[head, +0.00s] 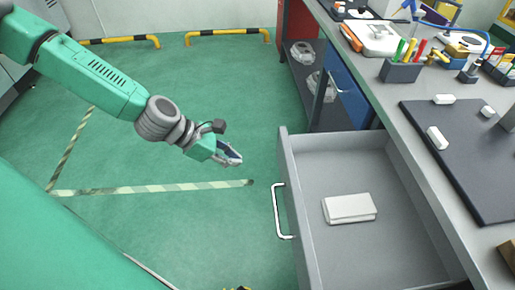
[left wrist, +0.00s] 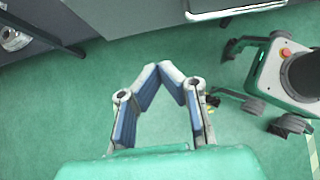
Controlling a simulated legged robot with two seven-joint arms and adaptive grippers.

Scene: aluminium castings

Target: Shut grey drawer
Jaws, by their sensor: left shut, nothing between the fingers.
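The grey drawer (head: 297,215) is pulled out from under the workbench in the head view. Its white bar handle (head: 277,210) is on the front panel. A white folded item (head: 349,208) lies inside the drawer. My left gripper (head: 238,161) is shut and empty, to the left of the drawer front and apart from it. In the left wrist view the fingertips (left wrist: 172,70) meet over the green floor. A pale handle bar (left wrist: 236,11) shows at the top of that view. My right gripper is not in view.
The workbench (head: 383,97) carries a dark mat (head: 470,165), a pen holder (head: 399,71) and tools. A blue drawer (head: 348,92) and a shelf with castings (head: 302,52) are beyond the grey drawer. Yellow-black floor rails (head: 228,34) stand at the back. The floor around my left gripper is clear.

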